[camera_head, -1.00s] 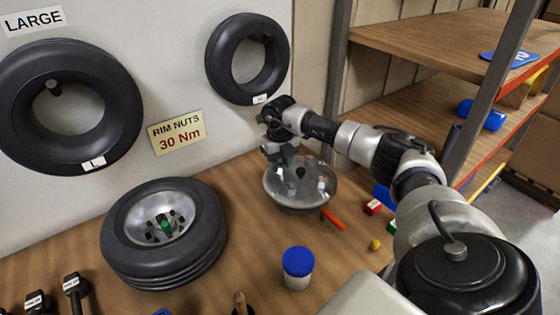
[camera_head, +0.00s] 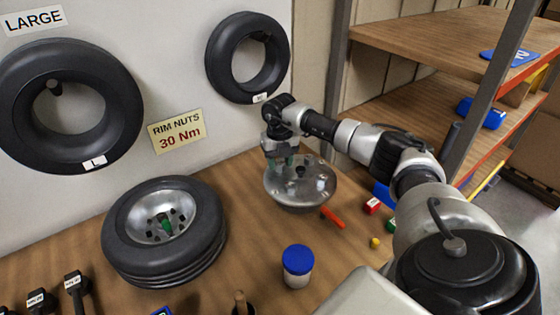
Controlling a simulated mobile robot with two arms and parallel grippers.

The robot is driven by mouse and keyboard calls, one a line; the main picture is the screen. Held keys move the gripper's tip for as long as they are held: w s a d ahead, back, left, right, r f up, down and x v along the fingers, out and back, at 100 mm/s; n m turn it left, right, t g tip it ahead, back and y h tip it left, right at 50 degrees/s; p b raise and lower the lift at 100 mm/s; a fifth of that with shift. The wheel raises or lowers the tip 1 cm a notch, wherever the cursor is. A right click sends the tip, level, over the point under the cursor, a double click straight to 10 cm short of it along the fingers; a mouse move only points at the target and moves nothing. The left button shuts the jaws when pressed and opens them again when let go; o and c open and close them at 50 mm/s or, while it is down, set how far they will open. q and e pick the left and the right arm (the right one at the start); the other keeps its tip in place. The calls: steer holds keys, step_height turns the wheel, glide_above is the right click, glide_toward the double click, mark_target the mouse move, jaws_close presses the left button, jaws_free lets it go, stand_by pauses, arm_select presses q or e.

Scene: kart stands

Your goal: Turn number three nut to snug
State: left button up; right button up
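A tyre on a silver rim (camera_head: 165,228) lies flat on the bench at the left, with several dark studs or nuts around a green centre piece. A separate silver rim dish (camera_head: 300,190) sits on the bench at centre, with small nut-like parts and a dark hub on it. My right gripper (camera_head: 281,163) points down over the left back edge of this dish, with something greenish at its fingertips. Whether it touches a nut, and how far its fingers are apart, is too small to tell. No nut number can be read. My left gripper is out of view.
A blue-lidded jar (camera_head: 298,266), a red stick (camera_head: 333,217) and small coloured blocks (camera_head: 372,205) lie near the dish. Several dark-headed tools (camera_head: 76,288) stand at the lower left. A wall sign (camera_head: 177,131) reads "RIM NUTS 30 Nm". Wooden shelves (camera_head: 440,40) stand at the right.

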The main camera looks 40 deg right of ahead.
steer(key=shift+o, duration=1.1)
